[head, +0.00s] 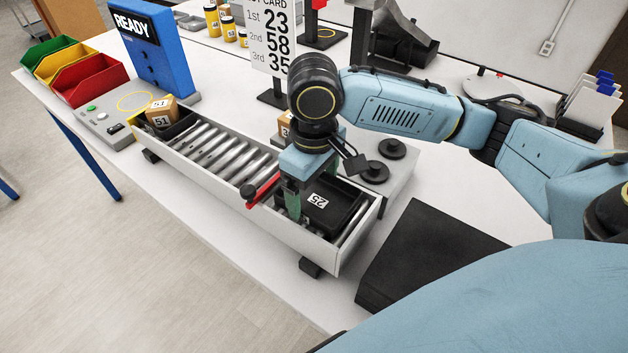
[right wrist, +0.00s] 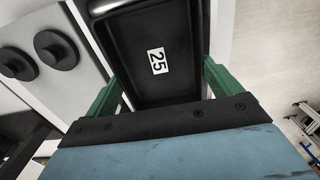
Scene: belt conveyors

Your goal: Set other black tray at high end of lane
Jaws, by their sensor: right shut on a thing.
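A black tray (head: 335,205) with a white label reading 25 is at the right, near end of the roller lane (head: 215,155). My right gripper (head: 312,192) is shut on this tray, with its green fingers on two opposite sides. The tray also shows between the fingers in the right wrist view (right wrist: 158,35); it looks empty there. I cannot tell whether it rests on the rollers. Another black tray (head: 183,124) is at the far left end of the lane with a cardboard box marked 51 (head: 160,112). My left gripper is not in view.
A red bar (head: 263,190) crosses the lane beside my right gripper. A black flat pad (head: 430,255) lies right of the lane. Black round weights (head: 392,149) stand behind it. A blue READY panel (head: 157,50) and coloured bins (head: 90,80) stand at left.

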